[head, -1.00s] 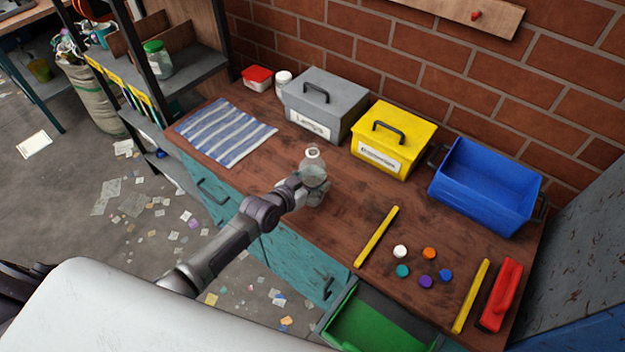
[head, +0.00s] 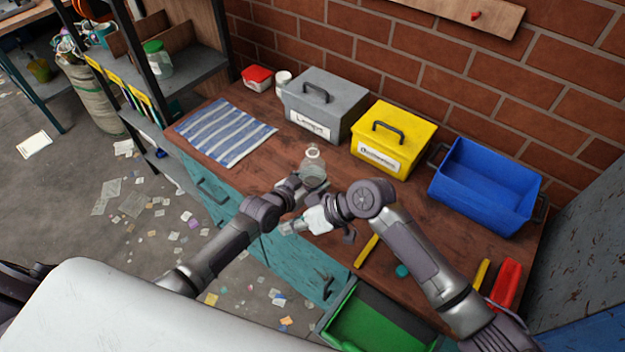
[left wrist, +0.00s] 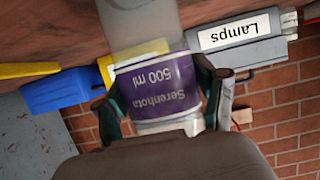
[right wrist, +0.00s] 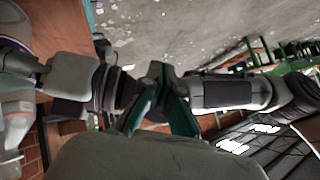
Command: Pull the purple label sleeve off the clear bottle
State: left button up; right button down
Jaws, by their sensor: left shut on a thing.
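The clear bottle (head: 313,163) is upright near the front edge of the bench, its neck upward. My left gripper (head: 308,188) is shut on it from the front left. In the left wrist view the purple label sleeve (left wrist: 158,88), printed "Serenhota 500 ml", is around the bottle between the left fingers. In the head view the sleeve is hidden. My right gripper (head: 290,228) is below and in front of the bottle, apart from it. In the right wrist view its fingers (right wrist: 158,100) converge, with nothing seen between them.
A grey "Lamps" box (head: 350,110), a yellow box (head: 412,145) and a blue bin (head: 480,195) stand along the wall. A striped cloth (head: 225,132) lies left. Yellow strips (head: 367,250), a teal disc (head: 402,271) and a red tool (head: 508,285) lie right, partly behind my right arm.

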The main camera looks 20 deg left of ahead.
aim_at(315, 148)
jog(key=w+r+t, duration=0.1)
jog(key=w+r, duration=0.3)
jog(key=w, duration=0.2)
jog(key=w+r+t+h, duration=0.1)
jog(key=w+r+t, duration=0.1)
jog(key=w+r, duration=0.3)
jog(key=w+r+n+t, duration=0.1)
jog(key=w+r, duration=0.4)
jog(key=w, duration=0.2)
jog(key=shift+w+r+t, duration=0.1)
jog(key=shift+r+t, duration=0.15)
jog(key=shift+t, duration=0.15)
jog(key=shift+f, duration=3.2)
